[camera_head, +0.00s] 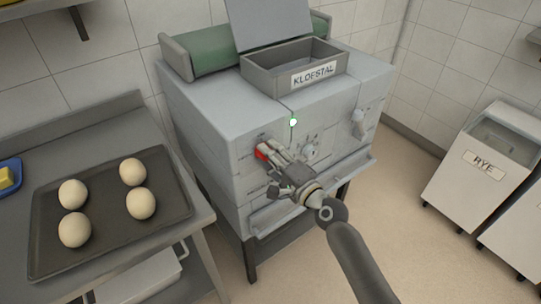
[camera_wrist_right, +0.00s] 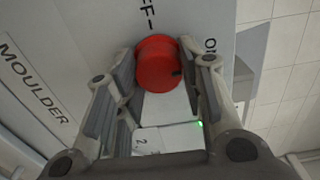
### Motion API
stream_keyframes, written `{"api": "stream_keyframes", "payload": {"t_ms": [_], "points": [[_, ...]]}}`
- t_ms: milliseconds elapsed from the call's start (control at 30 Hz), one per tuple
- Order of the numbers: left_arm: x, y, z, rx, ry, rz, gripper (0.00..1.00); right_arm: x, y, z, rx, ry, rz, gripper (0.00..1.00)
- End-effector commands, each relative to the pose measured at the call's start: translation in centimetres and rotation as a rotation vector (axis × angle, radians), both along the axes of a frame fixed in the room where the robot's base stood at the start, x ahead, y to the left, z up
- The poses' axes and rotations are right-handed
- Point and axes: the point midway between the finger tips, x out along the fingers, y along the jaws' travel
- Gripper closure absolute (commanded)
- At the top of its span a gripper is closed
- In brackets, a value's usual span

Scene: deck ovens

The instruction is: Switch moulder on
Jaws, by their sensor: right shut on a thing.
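The moulder (camera_head: 215,115) is a pale grey machine on dark legs, with an open-lidded hopper labelled KLOFSTAL on top. Its red knob (camera_head: 261,154) is on the front left of the panel, and a green light (camera_head: 293,122) glows above it. In the right wrist view the red knob (camera_wrist_right: 157,62) sits between the fingers, near partly hidden lettering and a MOULDER label (camera_wrist_right: 38,88). A dark mark on the knob lies at its right side. My right gripper (camera_head: 270,154) is shut on the red knob. My left gripper is not in view.
Other knobs (camera_head: 311,151) are on the same panel, right of my gripper. A bench at left holds a dark tray (camera_head: 105,222) with several dough balls. A white RYE bin (camera_head: 470,185) stands at right. Floor between moulder and bin is clear.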

Motion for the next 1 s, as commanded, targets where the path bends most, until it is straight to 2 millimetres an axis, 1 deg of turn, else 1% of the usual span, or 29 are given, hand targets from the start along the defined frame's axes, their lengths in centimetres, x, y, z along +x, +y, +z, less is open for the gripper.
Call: {"api": "stream_keyframes", "payload": {"t_ms": [33,167,200,567,667,767,1000], "points": [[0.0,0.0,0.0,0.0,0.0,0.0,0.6,0.0,-0.1,0.0,0.001,0.001,-0.002,0.61],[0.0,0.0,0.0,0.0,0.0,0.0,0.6,0.0,0.0,0.0,0.001,0.001,-0.001,0.44],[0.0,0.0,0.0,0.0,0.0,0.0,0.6,0.0,0.0,0.0,0.0,0.0,-0.001,0.42],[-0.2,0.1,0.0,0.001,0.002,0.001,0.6,-0.3,-0.2,-0.1,-0.001,0.0,-0.001,0.42],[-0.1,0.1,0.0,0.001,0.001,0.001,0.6,-1.0,-0.8,-0.1,-0.001,0.0,-0.001,0.42],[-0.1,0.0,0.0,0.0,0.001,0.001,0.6,-2.2,-1.6,-0.2,-0.003,0.0,-0.001,0.42],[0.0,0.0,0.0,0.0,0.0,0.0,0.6,-6.1,-4.5,-0.2,-0.004,0.002,-0.001,0.42]]}}
